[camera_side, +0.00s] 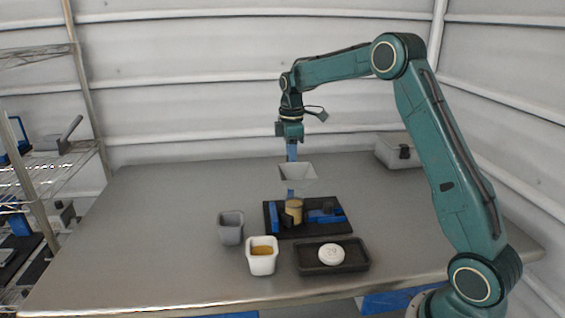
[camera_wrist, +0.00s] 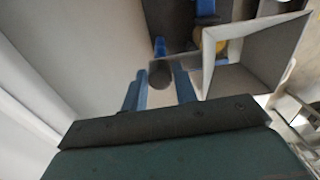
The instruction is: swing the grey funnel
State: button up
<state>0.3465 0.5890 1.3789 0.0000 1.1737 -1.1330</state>
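The grey funnel (camera_side: 298,174) is a square, open-topped hopper held above a black base (camera_side: 335,231) on the table. In the wrist view the funnel (camera_wrist: 255,62) fills the upper right, beside my fingers. My gripper (camera_side: 292,157) points down behind the funnel in the side view, its lower end partly hidden. In the wrist view my gripper (camera_wrist: 159,82) has its two blue fingers apart. A dark round knob (camera_wrist: 160,74) shows between or just beyond the fingertips; I cannot tell whether they touch it. A tan cylinder (camera_side: 294,211) stands on the base below the funnel.
In front are a grey cup (camera_side: 231,229), a white cup (camera_side: 262,262) with tan contents, and a black tray (camera_side: 345,267) with a white round object (camera_side: 332,254). A grey case (camera_side: 398,151) lies back right. The table's left side is clear.

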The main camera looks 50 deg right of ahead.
jog(key=shift+c, duration=1.4)
